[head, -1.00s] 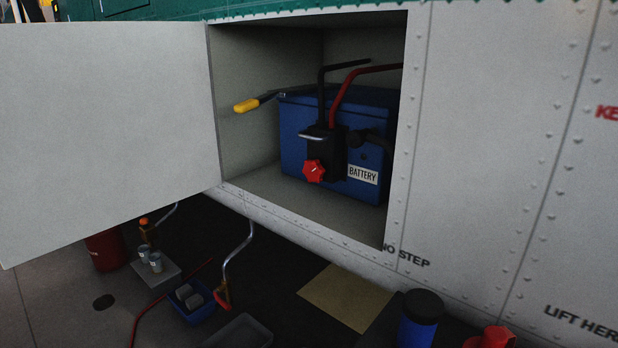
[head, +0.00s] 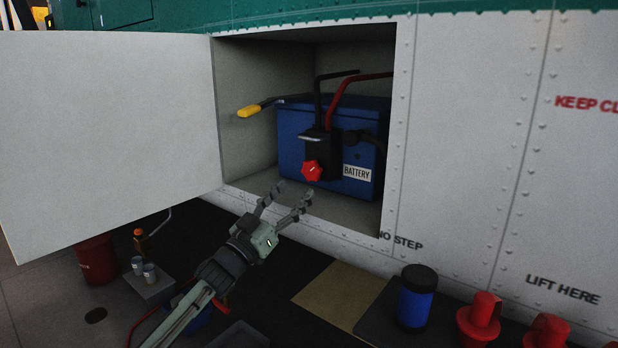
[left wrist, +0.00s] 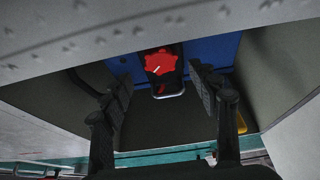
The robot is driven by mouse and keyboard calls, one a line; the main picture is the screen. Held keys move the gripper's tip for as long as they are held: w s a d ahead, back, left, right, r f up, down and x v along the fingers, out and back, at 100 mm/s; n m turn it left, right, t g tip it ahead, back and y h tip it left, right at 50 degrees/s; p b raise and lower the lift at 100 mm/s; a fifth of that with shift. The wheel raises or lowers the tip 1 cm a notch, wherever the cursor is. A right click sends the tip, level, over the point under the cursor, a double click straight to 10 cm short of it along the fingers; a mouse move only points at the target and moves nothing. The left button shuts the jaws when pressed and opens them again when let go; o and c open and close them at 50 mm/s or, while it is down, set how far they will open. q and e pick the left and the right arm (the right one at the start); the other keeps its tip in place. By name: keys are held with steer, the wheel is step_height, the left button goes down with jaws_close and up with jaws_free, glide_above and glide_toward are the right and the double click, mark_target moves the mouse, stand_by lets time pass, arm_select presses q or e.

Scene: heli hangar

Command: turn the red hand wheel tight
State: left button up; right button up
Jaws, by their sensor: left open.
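The red hand wheel (head: 312,171) sits on the front of a black connector (head: 322,146) on the blue battery (head: 296,122), inside the open compartment. The wheel has a white mark on its face. My left gripper (head: 288,193) is open and empty, below and a little left of the wheel, near the compartment's lower edge. In the left wrist view the wheel (left wrist: 160,63) shows ahead between the two open fingers (left wrist: 158,92), apart from them. My right gripper does not show.
The compartment door (head: 105,140) stands open at left. A yellow-handled lever (head: 249,111) sticks out beside the battery. The compartment's right edge and lower sill bound the opening. Below are a blue-black canister (head: 417,298), red fittings (head: 479,317) and a tan mat (head: 338,297).

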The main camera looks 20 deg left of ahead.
mark_target(309, 174)
arm_select(q)
steer(key=x, duration=0.6)
steer(key=shift+w+r, duration=0.15)
steer(key=shift+w, duration=0.05)
steer(key=c, duration=1.1)
